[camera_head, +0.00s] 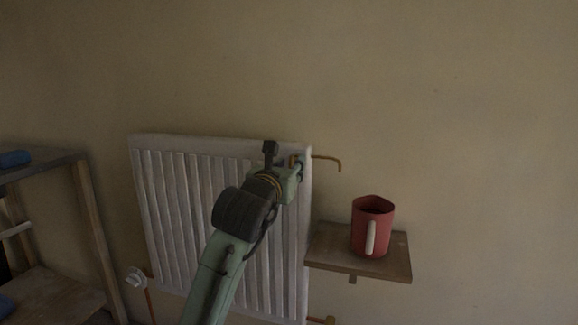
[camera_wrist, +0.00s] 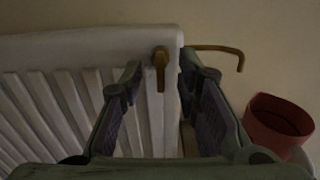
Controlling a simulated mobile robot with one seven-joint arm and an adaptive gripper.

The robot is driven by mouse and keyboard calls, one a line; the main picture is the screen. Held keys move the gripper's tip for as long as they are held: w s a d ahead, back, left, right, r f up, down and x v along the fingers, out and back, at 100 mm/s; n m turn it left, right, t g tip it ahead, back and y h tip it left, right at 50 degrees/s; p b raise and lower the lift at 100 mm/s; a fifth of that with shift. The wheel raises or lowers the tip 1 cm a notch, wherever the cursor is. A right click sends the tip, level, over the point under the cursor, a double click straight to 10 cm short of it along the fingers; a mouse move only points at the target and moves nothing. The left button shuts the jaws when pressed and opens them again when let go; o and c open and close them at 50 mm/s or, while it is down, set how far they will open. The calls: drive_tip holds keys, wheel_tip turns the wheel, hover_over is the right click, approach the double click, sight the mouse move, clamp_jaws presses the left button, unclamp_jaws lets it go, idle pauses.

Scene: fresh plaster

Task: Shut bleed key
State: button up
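The bleed key (camera_wrist: 160,72) is a small brass lever at the upper right corner of the white radiator (camera_wrist: 85,45). In the wrist view it hangs down, roughly upright, between my fingertips. My gripper (camera_wrist: 160,63) is open, with one finger on each side of the key and a gap to both. A thin brass spout (camera_wrist: 222,49) runs right from the corner and bends down at its end. In the head view my gripper (camera_head: 297,168) is at the radiator's upper right corner and largely covers the key.
A red mug (camera_head: 372,226) with a pale handle stands on a small wooden wall shelf (camera_head: 395,264), below and right of the spout. A wooden rack (camera_head: 92,225) stands at the left. A white valve knob (camera_head: 136,278) is at the radiator's lower left. The wall above is bare.

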drive_tip(key=shift+s, duration=0.1)
drive_tip(key=b+v, duration=0.2)
drive_tip(key=v, duration=0.9)
drive_tip(key=shift+s+b, duration=0.35)
drive_tip(key=shift+a, duration=0.1)
